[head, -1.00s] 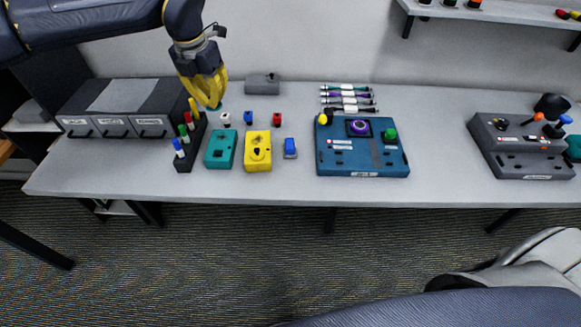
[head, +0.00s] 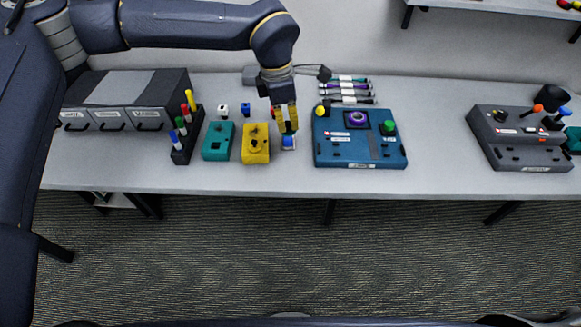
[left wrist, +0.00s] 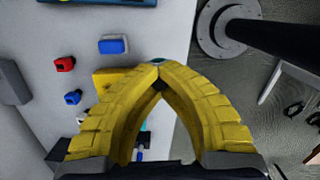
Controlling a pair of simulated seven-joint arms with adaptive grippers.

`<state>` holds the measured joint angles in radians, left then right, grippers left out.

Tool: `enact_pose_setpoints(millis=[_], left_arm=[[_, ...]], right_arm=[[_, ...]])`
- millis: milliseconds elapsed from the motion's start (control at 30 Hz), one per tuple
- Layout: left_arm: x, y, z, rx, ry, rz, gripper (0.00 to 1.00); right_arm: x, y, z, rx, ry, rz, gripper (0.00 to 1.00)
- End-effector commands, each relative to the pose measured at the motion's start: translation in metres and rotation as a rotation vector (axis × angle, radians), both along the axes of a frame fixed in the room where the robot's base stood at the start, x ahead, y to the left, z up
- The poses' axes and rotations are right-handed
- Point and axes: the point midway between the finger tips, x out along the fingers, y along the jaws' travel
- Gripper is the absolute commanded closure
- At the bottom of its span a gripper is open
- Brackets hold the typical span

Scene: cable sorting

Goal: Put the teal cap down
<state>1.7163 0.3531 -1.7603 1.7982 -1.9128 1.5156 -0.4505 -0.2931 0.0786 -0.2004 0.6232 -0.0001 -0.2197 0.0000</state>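My left gripper (head: 289,131) hangs over the desk, right of the yellow box (head: 256,150) and just above the small blue-topped block (head: 288,143). In the left wrist view its yellow fingers (left wrist: 157,66) meet at their tips. A small bit of the teal cap (left wrist: 157,61) shows between the tips, so the gripper is shut on it. The rest of the cap is hidden by the fingers, and I cannot make it out in the head view. The blue-topped block also shows in the left wrist view (left wrist: 113,45), apart from the fingertips. My right gripper is not in view.
A teal box (head: 218,141) and a black rack (head: 187,137) of coloured pens stand left. A blue panel (head: 360,138) lies right of my gripper, with several cables (head: 347,90) behind it. The desk between this panel and the grey console (head: 520,138) is clear.

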Motion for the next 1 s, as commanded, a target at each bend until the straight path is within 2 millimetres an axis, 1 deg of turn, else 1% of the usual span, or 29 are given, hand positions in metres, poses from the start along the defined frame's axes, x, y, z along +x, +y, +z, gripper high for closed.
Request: enact_pose_setpoints(millis=[33, 300, 500, 633, 867, 1000], left_arm=[[-0.001, 0.000, -0.013, 0.000, 0.004, -0.001, 1.00], [-0.001, 0.000, -0.074, 0.001, 0.004, 0.001, 1.00], [0.000, 0.000, -0.108, 0.001, 0.002, 0.003, 1.00], [0.000, 0.000, -0.121, 0.001, 0.002, 0.002, 1.00], [0.000, 0.000, -0.129, 0.001, 0.001, 0.003, 1.00], [0.000, 0.000, -0.140, 0.002, 0.002, 0.004, 1.00]], right_arm=[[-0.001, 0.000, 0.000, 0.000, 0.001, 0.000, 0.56], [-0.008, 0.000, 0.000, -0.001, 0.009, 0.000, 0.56], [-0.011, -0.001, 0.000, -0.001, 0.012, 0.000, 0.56], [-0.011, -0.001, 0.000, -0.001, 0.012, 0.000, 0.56], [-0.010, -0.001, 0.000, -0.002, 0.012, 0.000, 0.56], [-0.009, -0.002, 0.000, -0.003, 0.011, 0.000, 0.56]])
